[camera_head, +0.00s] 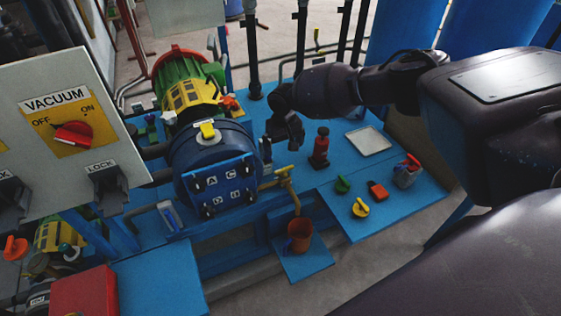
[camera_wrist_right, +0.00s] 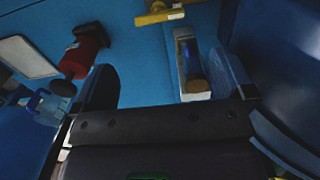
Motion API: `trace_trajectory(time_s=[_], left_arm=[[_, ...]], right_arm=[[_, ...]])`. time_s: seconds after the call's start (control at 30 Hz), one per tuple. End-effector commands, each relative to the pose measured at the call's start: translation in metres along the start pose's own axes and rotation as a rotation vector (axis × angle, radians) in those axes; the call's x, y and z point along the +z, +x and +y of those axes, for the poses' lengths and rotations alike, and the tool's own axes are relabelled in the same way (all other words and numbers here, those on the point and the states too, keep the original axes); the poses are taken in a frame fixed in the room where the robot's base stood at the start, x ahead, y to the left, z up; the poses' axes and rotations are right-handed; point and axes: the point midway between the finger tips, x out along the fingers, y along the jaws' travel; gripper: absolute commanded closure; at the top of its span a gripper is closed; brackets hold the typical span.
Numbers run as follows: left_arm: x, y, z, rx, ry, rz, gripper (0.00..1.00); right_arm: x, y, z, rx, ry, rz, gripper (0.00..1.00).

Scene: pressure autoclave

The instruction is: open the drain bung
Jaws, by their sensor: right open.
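My right gripper (camera_head: 289,136) is open and empty above the blue bench, just right of the dark blue vessel (camera_head: 220,180). A yellow drain pipe with a handle (camera_head: 287,178) runs from beside the vessel toward a brown bucket (camera_head: 299,235). Its yellow handle (camera_wrist_right: 158,14) shows at the top of the right wrist view. I cannot tell which part is the drain bung. In that view, a pale upright fitting with a blue face and a brown round end (camera_wrist_right: 190,68) appears between the spread fingers (camera_wrist_right: 168,80), apart from them. My left gripper is out of view.
A red bottle-like item (camera_head: 320,148) and a pale tray (camera_head: 368,141) stand right of my gripper. A green knob, a red padlock (camera_head: 377,189) and a yellow knob (camera_head: 360,208) lie on the bench. A vacuum panel (camera_head: 65,120) fills the left.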

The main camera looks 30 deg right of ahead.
Motion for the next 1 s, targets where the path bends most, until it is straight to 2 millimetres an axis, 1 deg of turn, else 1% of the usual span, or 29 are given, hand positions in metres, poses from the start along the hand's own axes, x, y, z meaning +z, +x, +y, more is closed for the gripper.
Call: trace_trajectory(time_s=[0.03,0.1,0.17,0.33,0.5,0.6,0.8,1.0], left_arm=[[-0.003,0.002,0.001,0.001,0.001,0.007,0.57],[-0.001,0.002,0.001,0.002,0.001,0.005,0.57],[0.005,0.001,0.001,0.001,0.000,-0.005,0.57],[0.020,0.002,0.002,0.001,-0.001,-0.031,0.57],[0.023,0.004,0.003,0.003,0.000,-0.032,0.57],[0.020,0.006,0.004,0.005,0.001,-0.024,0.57],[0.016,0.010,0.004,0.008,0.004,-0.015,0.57],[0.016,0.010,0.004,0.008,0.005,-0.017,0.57]], right_arm=[[0.000,0.004,0.001,0.001,0.001,-0.001,0.00],[0.001,0.011,0.000,0.000,0.000,-0.002,0.00],[0.001,0.020,0.000,0.001,0.000,-0.003,0.00],[0.001,0.051,0.000,0.001,-0.001,-0.004,0.00],[0.001,0.078,0.000,0.001,-0.001,-0.003,0.00],[0.000,0.091,-0.001,0.000,-0.002,-0.002,0.00],[0.000,0.104,0.000,0.000,-0.001,0.001,0.00],[-0.001,0.105,-0.001,-0.001,-0.001,0.003,0.00]])
